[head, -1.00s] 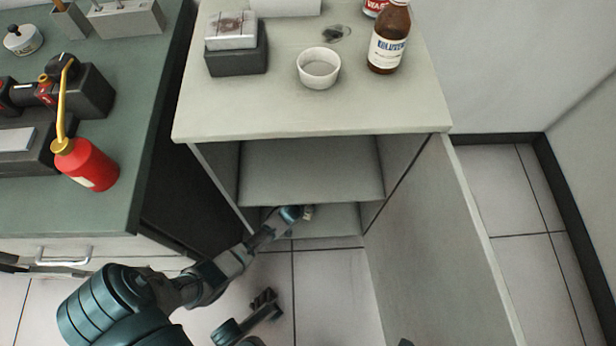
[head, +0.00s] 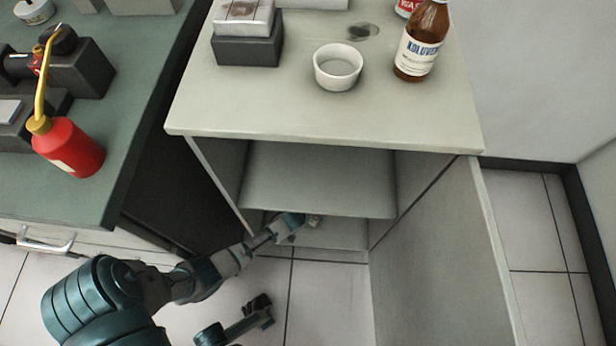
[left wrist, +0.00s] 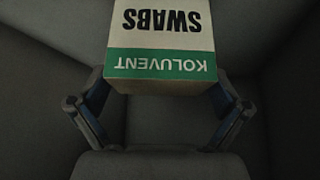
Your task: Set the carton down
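The carton (left wrist: 160,42) is white with a green band and reads "SWABS" and "KOLUVENT", upside down in the left wrist view. My left gripper (left wrist: 160,90) has a finger at each side of it and appears shut on it. In the head view my left gripper (head: 302,220) reaches into the lower compartment of the open cabinet (head: 320,120), under its middle shelf (head: 320,185). Only a small pale bit of the carton (head: 314,220) shows there. Whether its underside touches the cabinet floor is hidden. My right gripper (head: 262,308) is low over the floor, away from the carton.
The cabinet door (head: 435,260) stands open on the right. A white bowl (head: 338,68), a brown bottle (head: 420,42) and a dark block (head: 247,50) stand on the cabinet top. A green bench (head: 110,130) with a red bottle (head: 68,147) is on the left.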

